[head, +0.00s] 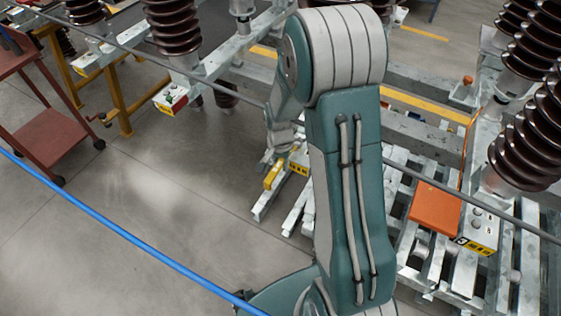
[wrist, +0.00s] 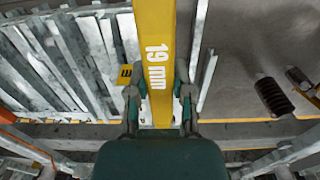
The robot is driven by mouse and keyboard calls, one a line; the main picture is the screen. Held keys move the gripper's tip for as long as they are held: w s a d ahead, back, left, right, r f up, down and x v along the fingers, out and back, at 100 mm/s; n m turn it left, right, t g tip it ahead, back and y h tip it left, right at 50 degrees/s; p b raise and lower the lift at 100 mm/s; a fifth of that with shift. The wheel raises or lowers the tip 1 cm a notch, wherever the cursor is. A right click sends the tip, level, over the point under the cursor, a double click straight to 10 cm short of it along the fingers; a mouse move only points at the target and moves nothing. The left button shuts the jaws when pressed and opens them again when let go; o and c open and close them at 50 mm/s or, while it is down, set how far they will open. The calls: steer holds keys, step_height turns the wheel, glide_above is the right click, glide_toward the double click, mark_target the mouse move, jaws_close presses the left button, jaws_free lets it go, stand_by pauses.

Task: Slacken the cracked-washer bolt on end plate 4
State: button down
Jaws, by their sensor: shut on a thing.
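My gripper (wrist: 160,92) is shut on a yellow spanner (wrist: 155,45) marked "19 mm", its handle running away between the fingers to the top edge of the wrist view. In the head view my gripper (head: 271,160) is small and partly hidden behind my arm, with a yellow piece of the spanner (head: 272,177) below it. Just right of it, a yellow-labelled beam end (head: 298,168) shows; its number is too small to read. The spanner's working end is out of view. I cannot pick out a cracked washer or tell which plate is number 4.
Steel frames with brown ribbed insulators (head: 172,25) stand at left and right. An orange plate (head: 435,208) lies beside another labelled end plate (head: 478,228). A red trolley (head: 50,135) stands at left. A blue line crosses in front. Floor at centre left is clear.

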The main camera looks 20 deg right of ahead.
steer(key=shift+f, duration=0.8)
stand_by(0.4)
steer(key=s+d+n, duration=0.4)
steer(key=d+n, duration=0.6)
steer(key=n, duration=0.2)
stand_by(0.4)
steer(key=shift+r, duration=0.1)
steer(key=shift+r, duration=0.95)
